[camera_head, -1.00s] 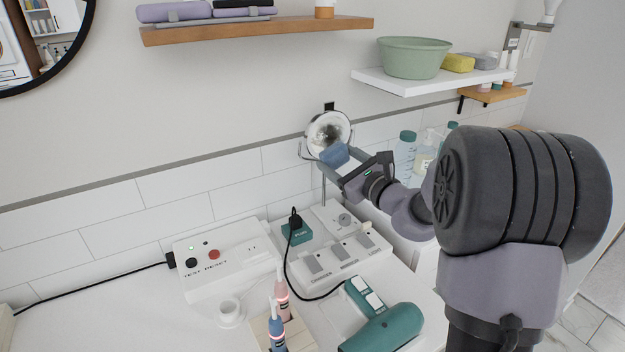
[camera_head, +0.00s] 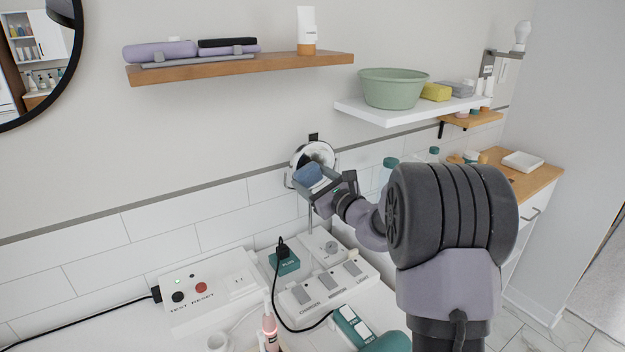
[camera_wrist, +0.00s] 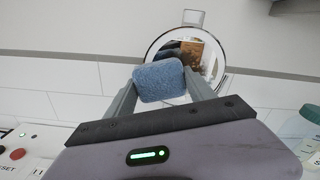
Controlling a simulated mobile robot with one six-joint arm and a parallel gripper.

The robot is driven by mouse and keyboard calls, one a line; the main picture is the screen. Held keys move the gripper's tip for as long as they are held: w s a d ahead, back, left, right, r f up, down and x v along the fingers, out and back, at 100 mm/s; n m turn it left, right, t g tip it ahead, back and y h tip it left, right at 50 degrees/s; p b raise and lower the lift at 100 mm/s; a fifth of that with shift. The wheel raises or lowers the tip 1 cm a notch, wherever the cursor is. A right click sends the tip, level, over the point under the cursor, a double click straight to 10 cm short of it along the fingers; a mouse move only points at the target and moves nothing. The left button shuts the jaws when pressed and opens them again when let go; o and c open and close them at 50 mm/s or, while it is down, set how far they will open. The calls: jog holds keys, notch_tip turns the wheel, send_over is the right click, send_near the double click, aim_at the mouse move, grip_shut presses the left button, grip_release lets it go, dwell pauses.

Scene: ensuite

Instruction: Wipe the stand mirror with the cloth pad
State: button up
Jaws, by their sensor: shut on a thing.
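The round stand mirror (camera_head: 323,153) stands on a thin pole against the tiled wall, in the middle of the head view. It also shows in the wrist view (camera_wrist: 207,62), where its face reflects dark and brown shapes. My gripper (camera_head: 318,178) is shut on the blue cloth pad (camera_head: 307,174), in front of the mirror's lower left part. In the wrist view the pad (camera_wrist: 159,80) sits between the two fingertips and hides the mirror's lower left face. I cannot tell whether the pad touches the glass.
A white box with TEST and RESET buttons (camera_head: 208,290) and a switch panel (camera_head: 325,289) with a teal plug (camera_head: 285,263) lie below. A black cord loops across the counter. A white shelf (camera_head: 385,112) with a green basin (camera_head: 394,88) hangs above right. Bottles (camera_head: 388,170) stand behind my arm.

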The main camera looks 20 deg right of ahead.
jog(key=shift+w+a, duration=0.15)
jog(key=shift+w, duration=0.75)
